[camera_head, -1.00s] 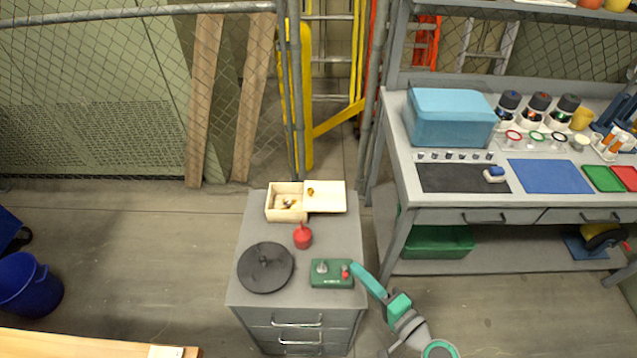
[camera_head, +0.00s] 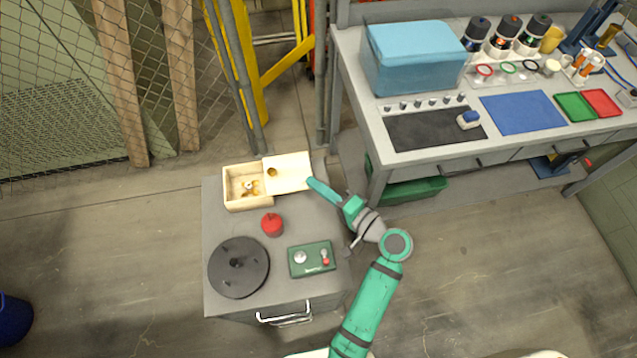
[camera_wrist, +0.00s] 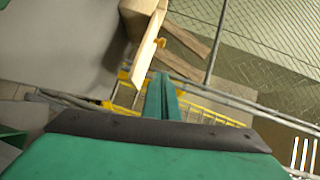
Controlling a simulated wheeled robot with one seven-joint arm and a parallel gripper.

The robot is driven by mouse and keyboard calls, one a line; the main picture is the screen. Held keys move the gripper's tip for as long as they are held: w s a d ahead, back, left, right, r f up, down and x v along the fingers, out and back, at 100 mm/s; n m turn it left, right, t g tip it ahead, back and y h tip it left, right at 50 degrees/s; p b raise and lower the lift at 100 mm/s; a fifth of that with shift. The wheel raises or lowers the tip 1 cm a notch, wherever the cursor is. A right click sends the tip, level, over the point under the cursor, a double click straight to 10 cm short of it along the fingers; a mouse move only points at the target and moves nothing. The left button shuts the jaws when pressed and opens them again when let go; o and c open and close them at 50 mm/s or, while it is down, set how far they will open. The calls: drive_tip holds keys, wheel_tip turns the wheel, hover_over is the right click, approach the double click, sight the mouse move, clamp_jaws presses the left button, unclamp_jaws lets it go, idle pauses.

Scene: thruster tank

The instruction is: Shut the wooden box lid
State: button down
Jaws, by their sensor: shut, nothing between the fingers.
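The wooden box (camera_head: 232,202) stands at the back of the grey cabinet top, its inside partly uncovered, with small items in it. Its pale wooden lid (camera_head: 291,175) lies out to the right side of the box and has a round brass-coloured knob. My gripper (camera_head: 312,183) is shut and empty, just right of the lid's right edge; I cannot tell whether it touches. In the wrist view, the closed fingers (camera_wrist: 163,85) point toward the lid (camera_wrist: 147,52), which shows nearly edge-on, with the box (camera_wrist: 137,8) beyond.
The grey cabinet (camera_head: 213,225) also holds a red canister (camera_head: 272,225), a dark round plate (camera_head: 239,268) and a green control box (camera_head: 311,260). A workbench (camera_head: 350,80) stands to the right. A mesh fence (camera_head: 75,90) is behind.

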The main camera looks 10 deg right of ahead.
sight(286, 181)
drive_tip(key=x, duration=0.6)
drive_tip(key=shift+w+a, duration=0.1)
drive_tip(key=shift+w, duration=0.05)
drive_tip(key=shift+w+a+f, duration=0.1)
drive_tip(key=shift+a+f, duration=0.05)
drive_tip(key=shift+a, duration=0.4)
drive_tip(key=shift+w+a+f, duration=0.1)
drive_tip(key=shift+a+f, duration=0.05)
drive_tip(key=shift+a, duration=0.4)
drive_tip(key=shift+w+a+f, duration=0.15)
drive_tip(key=shift+a, duration=0.65)
drive_tip(key=shift+w+a, duration=0.1)
drive_tip(key=shift+a, duration=0.05)
